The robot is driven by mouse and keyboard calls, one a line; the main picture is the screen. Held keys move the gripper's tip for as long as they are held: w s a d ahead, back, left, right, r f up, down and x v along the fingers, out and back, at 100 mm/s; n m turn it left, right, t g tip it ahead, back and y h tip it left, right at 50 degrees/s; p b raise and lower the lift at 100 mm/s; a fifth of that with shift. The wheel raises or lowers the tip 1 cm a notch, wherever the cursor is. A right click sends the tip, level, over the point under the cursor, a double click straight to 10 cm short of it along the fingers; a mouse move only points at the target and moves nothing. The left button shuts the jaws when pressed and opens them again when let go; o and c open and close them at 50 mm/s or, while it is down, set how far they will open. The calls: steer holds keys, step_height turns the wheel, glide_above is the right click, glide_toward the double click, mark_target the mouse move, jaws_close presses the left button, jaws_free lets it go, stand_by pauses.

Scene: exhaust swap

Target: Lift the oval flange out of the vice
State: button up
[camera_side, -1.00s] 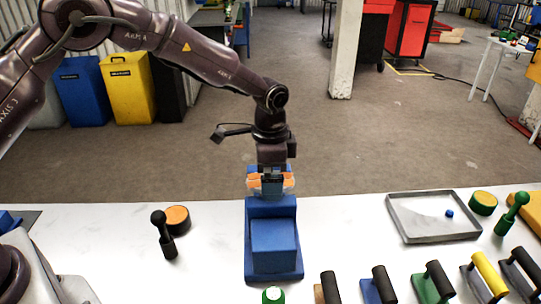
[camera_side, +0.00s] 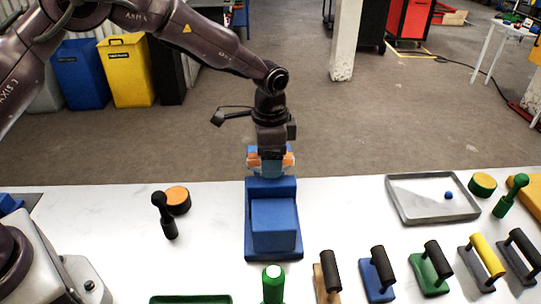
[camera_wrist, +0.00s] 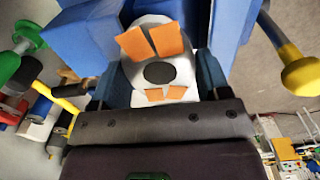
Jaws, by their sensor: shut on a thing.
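The blue vice (camera_side: 272,222) stands on the white table in the side view. My gripper (camera_side: 270,162) points down at the vice's far end. In the wrist view, a pale oval flange (camera_wrist: 188,72) with a dark round hole lies between my two fingers (camera_wrist: 159,85). The fingers are shut on its sides. Orange patches show above and below the hole. Blue vice parts (camera_wrist: 85,35) flank the flange in the wrist view. In the side view the flange is mostly hidden, and I cannot tell whether it is clear of the vice.
Several handled tools stand right of the vice, including a blue one (camera_side: 378,275). A grey tray (camera_side: 430,214) is at right. A black handle (camera_side: 165,215) and orange disc (camera_side: 177,196) are at left. Table between is clear.

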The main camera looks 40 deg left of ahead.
steer(key=shift+r, duration=0.2)
steer(key=shift+r, duration=3.9)
